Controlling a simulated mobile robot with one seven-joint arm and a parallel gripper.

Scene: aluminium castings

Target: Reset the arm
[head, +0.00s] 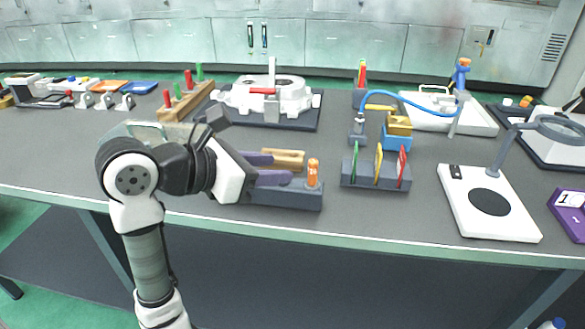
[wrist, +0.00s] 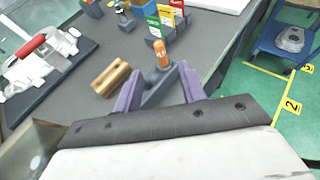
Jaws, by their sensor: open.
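My arm rises from the lower left in the head view and bends to the right over the front edge of the table. My gripper (head: 288,169) has purple fingers, spread apart with nothing between them that I can see. It is above a dark grey holder (head: 290,196) near the table's front edge. The fingers also show in the wrist view (wrist: 158,92), pointing toward the same holder. An orange-handled tool (head: 313,173) stands upright in the holder. A tan wooden block (head: 290,157) lies just behind the fingers; it shows left of them in the wrist view (wrist: 110,78).
A rack with green, yellow and red cards (head: 376,178) stands to the right. A white casting in a fixture (head: 268,97) is behind. A white magnifier stand (head: 489,208) is further right. Bare grey tabletop (head: 425,165) lies between rack and magnifier.

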